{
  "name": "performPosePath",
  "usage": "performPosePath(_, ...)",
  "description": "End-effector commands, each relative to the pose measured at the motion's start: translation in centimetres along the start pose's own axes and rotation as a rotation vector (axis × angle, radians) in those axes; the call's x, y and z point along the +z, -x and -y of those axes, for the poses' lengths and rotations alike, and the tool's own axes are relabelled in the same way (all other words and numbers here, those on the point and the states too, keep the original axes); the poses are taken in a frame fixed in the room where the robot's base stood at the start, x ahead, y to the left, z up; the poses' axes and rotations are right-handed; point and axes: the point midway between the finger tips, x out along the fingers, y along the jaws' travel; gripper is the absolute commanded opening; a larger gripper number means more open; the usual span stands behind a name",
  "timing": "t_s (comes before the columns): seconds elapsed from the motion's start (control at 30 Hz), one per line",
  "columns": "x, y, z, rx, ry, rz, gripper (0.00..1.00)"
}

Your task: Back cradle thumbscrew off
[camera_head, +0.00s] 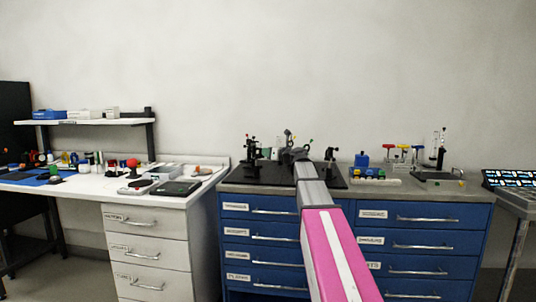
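My arm reaches from the bottom of the head view over the blue-drawer bench. My gripper (290,142) is at its far end, small and dark, above the black plate (234,176). Whether its fingers are open or shut is too small to tell. A dark stand with small coloured knobs (251,150) is on the plate left of the gripper. A dark post (329,161) stands on the plate to the right. The back cradle and its thumbscrew cannot be made out; my arm and gripper cover the middle of the plate.
Right of the plate are a blue item (361,160), a rack with red and yellow tops (403,154) and a stand with glassware (440,150). A white desk (85,190) with tools and a shelf (95,122) is at left. A screen panel (511,183) is far right.

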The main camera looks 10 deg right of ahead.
Motion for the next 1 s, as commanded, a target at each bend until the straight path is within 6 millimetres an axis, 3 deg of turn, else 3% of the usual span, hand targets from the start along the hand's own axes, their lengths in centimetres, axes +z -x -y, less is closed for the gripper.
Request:
performPosePath(0.47,-0.02,0.03,-0.03,0.000,0.146,0.000,0.00)
performPosePath(1.0,-0.05,0.04,-0.10,0.001,0.641,0.000,0.00)
